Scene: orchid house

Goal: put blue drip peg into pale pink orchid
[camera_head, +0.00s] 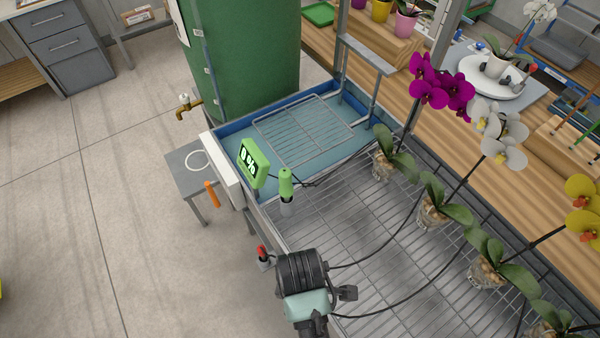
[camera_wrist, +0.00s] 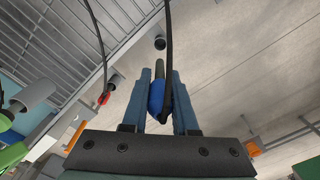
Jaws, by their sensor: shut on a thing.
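My gripper (camera_wrist: 159,78) is shut on the blue drip peg (camera_wrist: 156,98) in the wrist view; its dark end sticks out between the two blue fingers. A black tube runs past the peg. In the head view my fingers and the peg are hidden behind my wrist at the lower middle, left of the plants. No clearly pale pink bloom shows. The orchids along the bench carry magenta (camera_head: 442,84), whitish (camera_head: 500,130) and yellow (camera_head: 583,200) flowers. A further plant (camera_head: 550,318) stands at the bottom right, its flowers outside the picture.
A red-tipped peg (camera_head: 263,254) is at the bench's left edge. Black tubes (camera_head: 395,250) cross the wire bench (camera_head: 350,225). A green meter (camera_head: 252,163) and green handle (camera_head: 286,183) stand near the blue tray (camera_head: 228,128). The floor on the left is clear.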

